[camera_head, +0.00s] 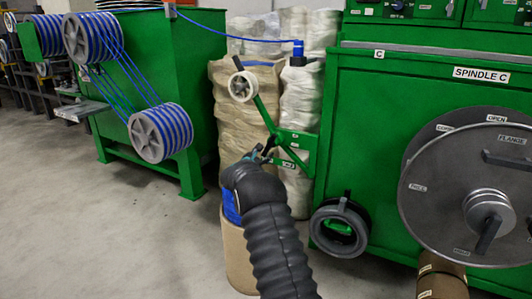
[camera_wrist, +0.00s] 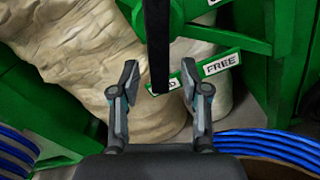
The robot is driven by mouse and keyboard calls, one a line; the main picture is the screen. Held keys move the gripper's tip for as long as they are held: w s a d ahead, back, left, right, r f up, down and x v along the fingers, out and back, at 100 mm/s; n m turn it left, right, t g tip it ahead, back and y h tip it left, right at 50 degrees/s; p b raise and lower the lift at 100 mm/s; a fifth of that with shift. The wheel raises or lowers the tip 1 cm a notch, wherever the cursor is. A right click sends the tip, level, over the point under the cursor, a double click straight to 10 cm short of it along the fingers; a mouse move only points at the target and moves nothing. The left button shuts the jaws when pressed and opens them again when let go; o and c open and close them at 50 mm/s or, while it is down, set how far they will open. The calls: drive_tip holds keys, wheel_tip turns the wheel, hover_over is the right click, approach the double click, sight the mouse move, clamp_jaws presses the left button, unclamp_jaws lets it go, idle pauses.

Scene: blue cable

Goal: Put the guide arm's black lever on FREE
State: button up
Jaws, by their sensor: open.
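The green guide arm (camera_head: 266,117) with its pale wheel (camera_head: 242,87) reaches up and left from the green cabinet in the head view. In the wrist view the black lever (camera_wrist: 158,40) hangs from the top edge, its lower end between my two fingers. A green plate behind it carries the FREE label (camera_wrist: 221,63) to the lever's right. A second label (camera_wrist: 171,84) is partly hidden by the lever tip. My gripper (camera_wrist: 160,82) is open, with a finger on each side of the lever and visible gaps to both. In the head view my gripper (camera_head: 258,154) is beside the arm's lower bracket.
Wrapped beige sacks (camera_head: 238,115) stand close behind the guide arm. The green spindle cabinet (camera_head: 370,130) with a large grey flange (camera_head: 455,200) is to the right. Blue cable (camera_head: 245,38) runs overhead from the left machine. Blue coils (camera_wrist: 265,145) lie low in the wrist view.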

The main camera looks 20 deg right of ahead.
drive_tip(key=shift+x, duration=0.95)
clamp_jaws()
